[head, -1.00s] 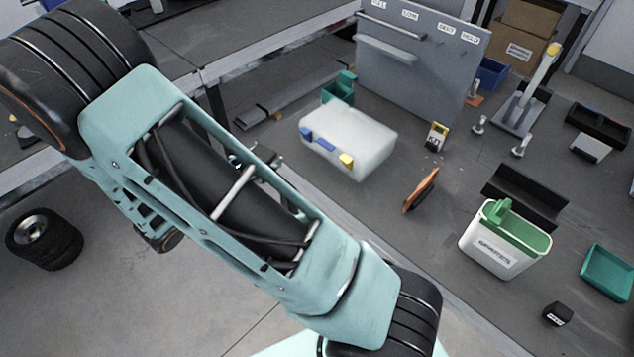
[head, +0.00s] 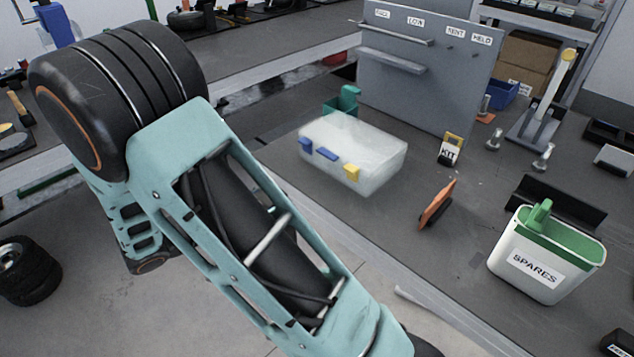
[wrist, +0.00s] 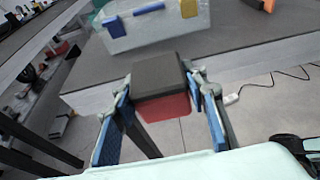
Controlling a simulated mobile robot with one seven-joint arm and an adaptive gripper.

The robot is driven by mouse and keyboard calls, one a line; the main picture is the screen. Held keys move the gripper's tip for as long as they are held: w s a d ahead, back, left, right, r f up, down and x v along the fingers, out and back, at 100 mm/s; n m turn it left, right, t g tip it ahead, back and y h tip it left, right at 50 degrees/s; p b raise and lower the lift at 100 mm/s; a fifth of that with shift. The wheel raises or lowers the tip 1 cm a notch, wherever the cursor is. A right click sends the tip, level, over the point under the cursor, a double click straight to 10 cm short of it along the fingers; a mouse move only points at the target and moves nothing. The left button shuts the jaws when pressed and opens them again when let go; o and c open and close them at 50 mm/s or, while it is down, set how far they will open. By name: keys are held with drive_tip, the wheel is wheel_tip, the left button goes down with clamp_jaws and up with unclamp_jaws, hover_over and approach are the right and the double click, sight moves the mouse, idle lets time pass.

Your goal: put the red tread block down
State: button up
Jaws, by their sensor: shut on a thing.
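The red tread block (wrist: 165,108) has a dark grey top and a red front face in the wrist view. My gripper (wrist: 162,92) is shut on it, with a blue-padded finger at each side. The block is held in front of the bench edge (wrist: 95,97), and bare floor shows below it. I cannot tell the gap to the bench. In the head view neither the block nor my gripper shows; my teal arm fills the left and lower middle.
A clear case (head: 350,150) with blue and yellow latches stands near the bench edge; it also shows in the wrist view (wrist: 160,30). A grey panel (head: 430,70) rises behind.

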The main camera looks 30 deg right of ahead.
drive_tip(key=w+d, duration=0.1)
drive_tip(key=d, duration=0.2)
drive_tip(key=w+d, duration=0.1)
drive_tip(key=d, duration=0.2)
drive_tip(key=w+d+b, duration=0.1)
drive_tip(key=d, duration=0.3)
drive_tip(key=shift+w+d, duration=0.1)
drive_tip(key=shift+w, duration=0.2)
drive_tip(key=d, duration=0.1)
drive_tip(key=w+d, duration=0.1)
drive_tip(key=d, duration=0.1)
drive_tip(key=shift+w+d+b, duration=0.1)
drive_tip(key=shift+d+b, duration=0.2)
drive_tip(key=shift+b, duration=0.05)
drive_tip(key=shift+a+f, duration=0.2)
drive_tip(key=shift+f, duration=0.5)
drive_tip(key=shift+f, duration=0.15)
drive_tip(key=o, duration=1.2)
